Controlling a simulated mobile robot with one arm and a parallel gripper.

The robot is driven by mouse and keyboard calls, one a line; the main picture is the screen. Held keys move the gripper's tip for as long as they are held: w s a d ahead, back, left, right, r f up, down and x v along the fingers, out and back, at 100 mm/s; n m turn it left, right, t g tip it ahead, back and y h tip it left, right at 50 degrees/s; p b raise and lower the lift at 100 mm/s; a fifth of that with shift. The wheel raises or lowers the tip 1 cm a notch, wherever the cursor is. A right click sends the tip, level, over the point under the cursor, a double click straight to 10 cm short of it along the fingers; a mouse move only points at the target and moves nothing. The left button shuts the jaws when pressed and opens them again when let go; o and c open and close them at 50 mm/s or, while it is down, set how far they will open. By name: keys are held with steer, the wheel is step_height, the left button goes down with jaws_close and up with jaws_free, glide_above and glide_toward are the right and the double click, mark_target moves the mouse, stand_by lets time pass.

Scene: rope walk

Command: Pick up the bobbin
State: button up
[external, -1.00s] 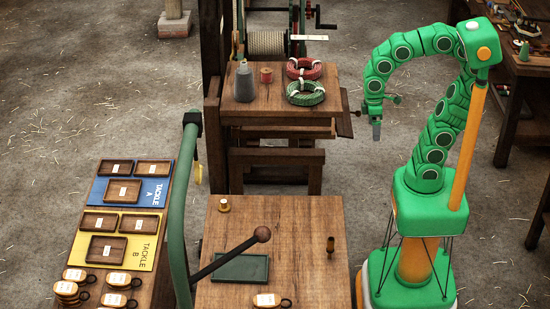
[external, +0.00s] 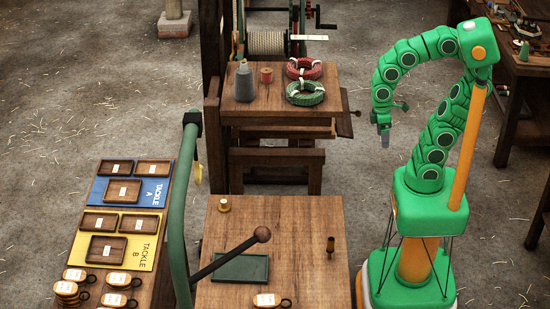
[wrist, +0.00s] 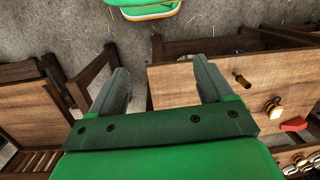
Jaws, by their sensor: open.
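The bobbin, a small spool wound with red thread (external: 266,76), stands upright on the back wooden table in the external view. My gripper (external: 385,141) hangs pointing down in the air to the right of that table, well apart from the bobbin. In the wrist view my gripper (wrist: 160,78) has its two fingers spread with nothing between them. I cannot make out the bobbin in the wrist view.
A red rope coil (external: 304,68) and a green rope coil (external: 305,92) lie right of the bobbin. The front table (external: 300,215) holds a dark peg (external: 330,245), a brass piece (external: 224,205) and a green tray (external: 241,268). A knobbed lever (external: 262,234) rises over it.

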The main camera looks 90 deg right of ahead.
steer(key=w+d+r+n+t+y, duration=0.15)
steer(key=w+r, duration=0.25)
steer(key=w, duration=0.5)
steer(key=w+r+n+t+y, duration=0.2)
steer(key=w+r+t, duration=0.15)
steer(key=w, duration=0.55)
steer(key=w+d+r+n+t+y, duration=0.1)
steer(key=w+r+y, duration=0.1)
steer(key=w+r, duration=0.5)
step_height(320, 180, up, 3)
steer(key=t+h, duration=0.1)
steer(key=t, duration=0.7)
glide_above(267, 70)
steer(key=s+d, duration=0.2)
steer(key=s, duration=0.2)
steer(key=shift+m, duration=0.35)
steer(key=shift+w+a+f, duration=0.1)
steer(key=shift+f, duration=1.05)
steer(key=shift+w+a+f, duration=0.1)
steer(key=shift+f, duration=1.05)
step_height(267, 70, down, 2)
steer(key=shift+a+f, duration=0.1)
steer(key=shift+f, duration=0.1)
steer(key=shift+x, duration=1)
steer(key=shift+w+a+f, duration=0.15)
steer(key=shift+w+f, duration=0.15)
steer(key=shift+w, duration=0.1)
